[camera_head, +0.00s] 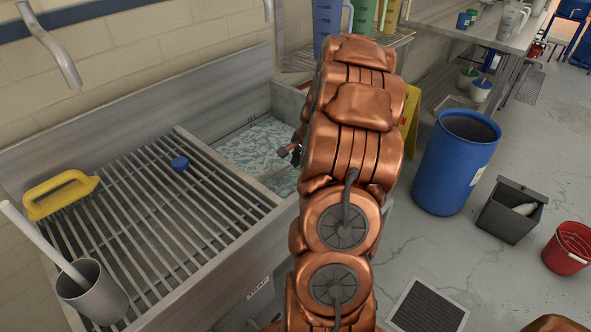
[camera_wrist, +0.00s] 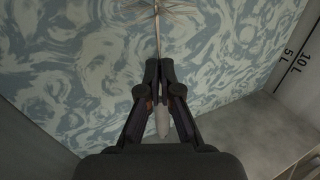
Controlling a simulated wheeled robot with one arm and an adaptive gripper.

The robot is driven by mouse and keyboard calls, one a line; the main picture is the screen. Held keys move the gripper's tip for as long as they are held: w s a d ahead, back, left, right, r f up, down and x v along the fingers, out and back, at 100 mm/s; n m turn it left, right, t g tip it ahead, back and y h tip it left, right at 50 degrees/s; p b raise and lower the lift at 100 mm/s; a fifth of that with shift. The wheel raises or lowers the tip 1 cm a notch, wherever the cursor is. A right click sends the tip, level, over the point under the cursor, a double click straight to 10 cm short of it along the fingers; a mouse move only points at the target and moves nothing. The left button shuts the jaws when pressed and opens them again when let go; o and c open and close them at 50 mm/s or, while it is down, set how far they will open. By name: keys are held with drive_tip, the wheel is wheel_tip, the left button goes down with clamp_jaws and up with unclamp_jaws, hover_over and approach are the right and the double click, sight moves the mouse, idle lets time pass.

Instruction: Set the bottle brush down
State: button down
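My gripper (camera_wrist: 159,72) is shut on the thin stem of the bottle brush in the wrist view. The brush's pale bristles (camera_wrist: 160,9) spread beyond the fingertips at the top edge, and its grey handle (camera_wrist: 163,122) shows between the fingers. Behind it is the swirled blue-grey liquid surface of a sink basin (camera_wrist: 60,75). In the head view my gripper (camera_head: 287,152) is a small dark shape over the basin (camera_head: 255,150), left of my arm. My arm hides most of the gripper there, and I cannot make out the brush.
A slatted metal drainer (camera_head: 135,215) labelled TRAY lies left of the basin. It holds a yellow-handled brush (camera_head: 60,193), a blue cap-like piece (camera_head: 180,163) and a grey cup (camera_head: 95,290) with a white rod. Its middle is mostly clear. A blue barrel (camera_head: 445,170) stands right on the floor.

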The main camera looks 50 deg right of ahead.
sight(294, 175)
drive_tip(key=shift+f, duration=2.05)
drive_tip(key=shift+f, duration=0.15)
drive_tip(key=c, duration=1.3)
unclamp_jaws()
drive_tip(key=v, duration=1.2)
drive_tip(key=shift+a+b, duration=0.1)
drive_tip(key=shift+b, duration=0.2)
drive_tip(key=shift+r, duration=0.25)
